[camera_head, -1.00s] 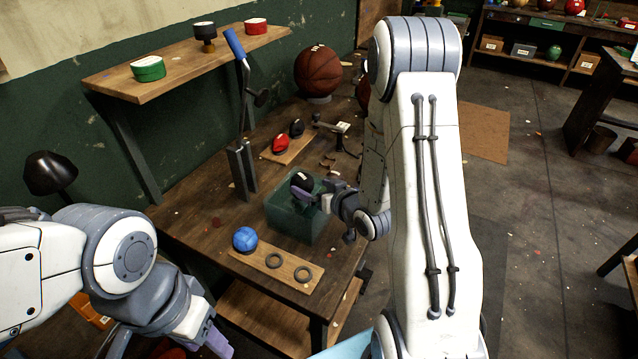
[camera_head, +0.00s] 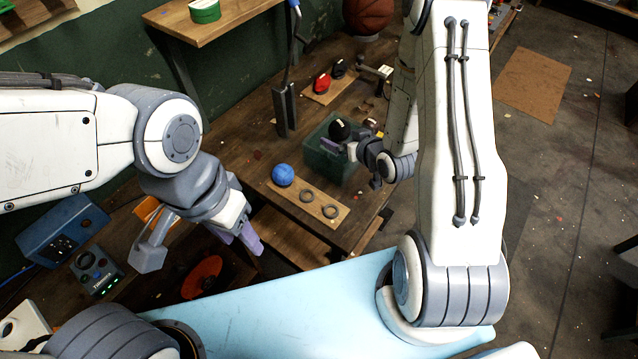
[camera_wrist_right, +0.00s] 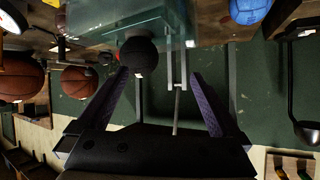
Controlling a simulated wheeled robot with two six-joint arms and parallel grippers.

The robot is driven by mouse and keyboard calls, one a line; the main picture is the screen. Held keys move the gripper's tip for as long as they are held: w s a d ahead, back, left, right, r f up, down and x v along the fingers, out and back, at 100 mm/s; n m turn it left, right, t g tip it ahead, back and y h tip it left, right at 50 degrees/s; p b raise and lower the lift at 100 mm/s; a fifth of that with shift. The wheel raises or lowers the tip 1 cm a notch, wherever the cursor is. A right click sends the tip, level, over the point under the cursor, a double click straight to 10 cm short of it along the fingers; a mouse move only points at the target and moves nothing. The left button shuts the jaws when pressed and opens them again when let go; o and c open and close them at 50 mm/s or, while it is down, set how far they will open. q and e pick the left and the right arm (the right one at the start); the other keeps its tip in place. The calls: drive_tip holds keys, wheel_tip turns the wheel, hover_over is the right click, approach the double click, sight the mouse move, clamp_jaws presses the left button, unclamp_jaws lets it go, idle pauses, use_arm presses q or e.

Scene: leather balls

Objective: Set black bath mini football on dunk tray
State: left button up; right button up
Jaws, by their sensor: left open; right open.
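A black mini football (camera_head: 340,130) with a pale label shows at the green see-through bath (camera_head: 326,162) on the bench. It also shows in the right wrist view (camera_wrist_right: 138,53), close to one fingertip. My right gripper (camera_head: 338,146) is open at the ball, with purple fingers (camera_wrist_right: 160,85) apart. I cannot tell whether they touch it. A wooden tray (camera_head: 292,188) with a blue ball (camera_head: 283,175) and two dark rings (camera_head: 329,212) lies in front of the bath. My left gripper (camera_head: 245,238) is open and empty, left of the bench's near edge.
A second wooden board (camera_head: 316,97) holds a red ball (camera_head: 321,82) and a black ball (camera_head: 338,68) behind the bath. A metal post (camera_head: 286,108) stands left of the bath. A basketball (camera_head: 368,14) sits at the back. A shelf (camera_head: 222,22) overhangs the bench's left.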

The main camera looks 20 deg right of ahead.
drive_tip(key=s+a+r+n+g, duration=0.2)
drive_tip(key=s+a+r+g, duration=0.15)
drive_tip(key=a, duration=0.35)
drive_tip(key=s+a+r+n+g, duration=0.2)
drive_tip(key=s+a+r+g, duration=0.1)
drive_tip(key=s+a+r, duration=0.25)
drive_tip(key=s+a+r+n+g, duration=0.1)
drive_tip(key=s+r+g, duration=0.15)
drive_tip(key=s, duration=0.45)
drive_tip(key=s+a+r+n+g+h, duration=0.1)
drive_tip(key=s+a+r, duration=0.15)
drive_tip(key=s, duration=0.35)
drive_tip(key=s+a+r+g, duration=0.1)
drive_tip(key=s+r+g, duration=0.15)
drive_tip(key=s, duration=0.45)
wheel_tip(320, 180, down, 6)
drive_tip(key=b, duration=0.6)
drive_tip(key=shift+w+d+f+t+b, duration=0.2)
drive_tip(key=shift+w+f+t+b, duration=0.1)
drive_tip(key=shift+t, duration=0.15)
